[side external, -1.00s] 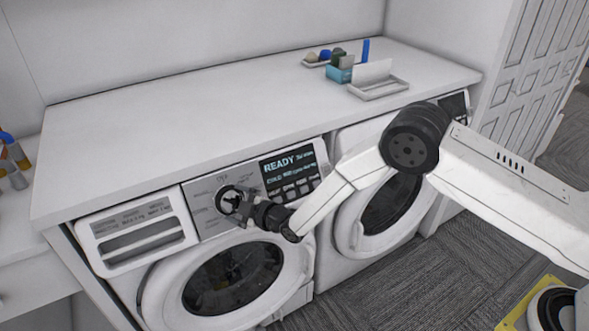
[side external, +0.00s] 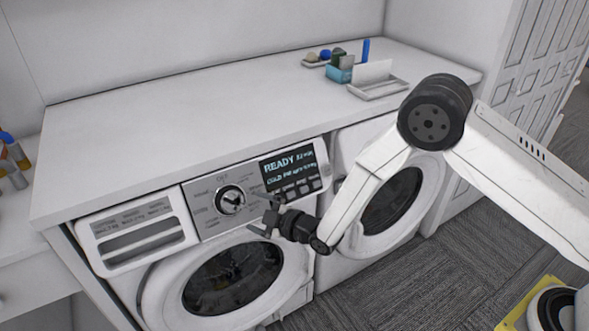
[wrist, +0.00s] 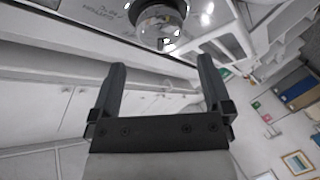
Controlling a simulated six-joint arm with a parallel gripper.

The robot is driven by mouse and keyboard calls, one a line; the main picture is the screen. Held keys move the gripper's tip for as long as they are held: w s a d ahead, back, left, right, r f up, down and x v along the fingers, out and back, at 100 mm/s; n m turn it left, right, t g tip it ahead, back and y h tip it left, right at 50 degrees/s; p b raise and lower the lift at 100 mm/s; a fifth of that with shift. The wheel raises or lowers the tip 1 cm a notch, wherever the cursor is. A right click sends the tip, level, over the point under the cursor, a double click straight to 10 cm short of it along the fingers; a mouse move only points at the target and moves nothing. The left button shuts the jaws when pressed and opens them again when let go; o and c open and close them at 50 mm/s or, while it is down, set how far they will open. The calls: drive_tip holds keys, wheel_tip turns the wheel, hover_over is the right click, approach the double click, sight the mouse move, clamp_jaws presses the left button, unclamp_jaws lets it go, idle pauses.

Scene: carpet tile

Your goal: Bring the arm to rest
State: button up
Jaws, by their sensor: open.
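My gripper (side external: 268,219) is open and empty in the side external view. It is in front of the left washing machine, to the lower right of the round dial (side external: 230,199) and apart from it. In the wrist view my gripper's two dark fingers (wrist: 160,80) stand wide apart with nothing between them. The dial (wrist: 160,25) shows at the top of the wrist view, beyond the fingertips. The washer's display (side external: 290,168) reads READY, with smaller text below it.
A white countertop (side external: 200,110) runs above the machines. A white tray (side external: 378,88) and a blue box (side external: 338,74) stand at its back right. The second machine's round door (side external: 392,200) is behind my arm. Bottles (side external: 14,160) stand at the far left. Carpet (side external: 400,290) is clear in front.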

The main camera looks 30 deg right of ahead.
drive_tip(key=shift+s+d+r, duration=0.1)
drive_tip(key=shift+d, duration=0.05)
idle(0.3)
drive_tip(key=s+d+r+m+g+h, duration=0.2)
drive_tip(key=s+d+r+m+g, duration=0.15)
drive_tip(key=d, duration=0.35)
drive_tip(key=s+d+r+m+g+h, duration=0.2)
drive_tip(key=s+d+r+m+h, duration=0.15)
drive_tip(key=d, duration=0.45)
drive_tip(key=s+d+r+m+g, duration=0.1)
drive_tip(key=s+d+m+g, duration=0.2)
drive_tip(key=s, duration=0.6)
drive_tip(key=s+d+r+m+g, duration=0.1)
drive_tip(key=s+d+m+g, duration=0.2)
drive_tip(key=s+d, duration=0.3)
drive_tip(key=s+h, duration=0.1)
drive_tip(key=s, duration=0.3)
drive_tip(key=shift+r+m, duration=0.35)
drive_tip(key=shift+m, duration=0.05)
drive_tip(key=shift+w, duration=0.1)
